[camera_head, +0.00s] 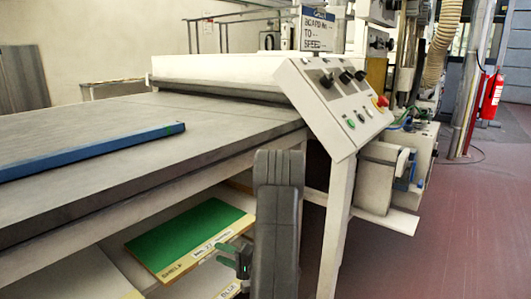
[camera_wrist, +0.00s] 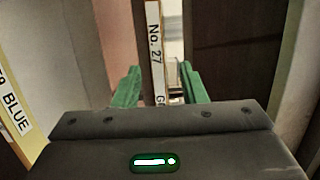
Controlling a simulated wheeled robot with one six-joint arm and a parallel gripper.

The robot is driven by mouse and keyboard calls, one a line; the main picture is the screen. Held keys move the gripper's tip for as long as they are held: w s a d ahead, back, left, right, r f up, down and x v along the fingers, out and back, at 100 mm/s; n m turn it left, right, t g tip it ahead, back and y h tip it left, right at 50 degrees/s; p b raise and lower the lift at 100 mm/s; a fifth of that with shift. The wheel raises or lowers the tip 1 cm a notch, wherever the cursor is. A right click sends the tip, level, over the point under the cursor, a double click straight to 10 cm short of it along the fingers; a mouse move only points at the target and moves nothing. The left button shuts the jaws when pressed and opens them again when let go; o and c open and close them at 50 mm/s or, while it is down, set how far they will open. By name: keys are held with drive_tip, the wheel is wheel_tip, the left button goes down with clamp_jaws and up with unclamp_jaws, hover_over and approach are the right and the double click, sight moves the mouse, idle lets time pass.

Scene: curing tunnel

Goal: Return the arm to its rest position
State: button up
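My gripper (camera_head: 238,262) is beside the lower shelf under the conveyor, near the front edge of a green board (camera_head: 188,240). In the wrist view my gripper's two green fingers (camera_wrist: 160,88) stand apart. The edge of a board labelled "No. 27 G…" (camera_wrist: 155,50) shows in the space between them, with a clear gap on the right side. The fingers do not appear closed on it. My grey arm link (camera_head: 278,220) stands upright at the shelf front and hides part of the shelf behind it.
Another board edge, labelled "…9 BLUE" (camera_wrist: 14,105), is close on the left in the wrist view. The conveyor bed (camera_head: 90,125) overhangs the shelf and bears a blue bar (camera_head: 90,151). The control panel (camera_head: 340,105) and its leg (camera_head: 338,220) stand to the right. The red floor (camera_head: 450,230) is clear.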

sight(215, 250)
drive_tip(key=b+x, duration=0.1)
drive_tip(key=x, duration=0.2)
drive_tip(key=shift+w+a, duration=0.15)
drive_tip(key=shift+a, duration=0.25)
drive_tip(key=shift+f, duration=0.2)
drive_tip(key=shift+r, duration=0.2)
